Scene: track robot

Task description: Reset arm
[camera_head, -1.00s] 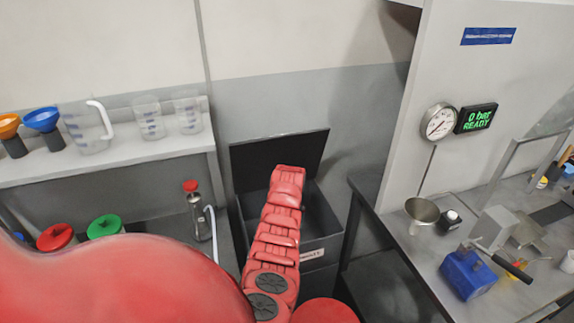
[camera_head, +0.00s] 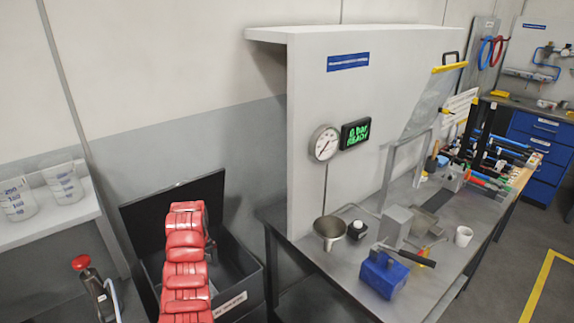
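One of my red arms (camera_head: 185,262) reaches up from the bottom left in the head view. It stands in front of an open dark bin (camera_head: 236,270) with its lid raised. I cannot tell from this view which arm it is. No gripper fingers show, and no second arm is in view.
A grey workbench (camera_head: 345,290) on the right bears a metal funnel (camera_head: 330,230), a blue block device (camera_head: 383,272) and a white cup (camera_head: 463,236). A gauge (camera_head: 325,143) and a green-lettered display (camera_head: 355,133) hang on the panel. Measuring jugs (camera_head: 64,183) stand on the left shelf. Open floor lies at right.

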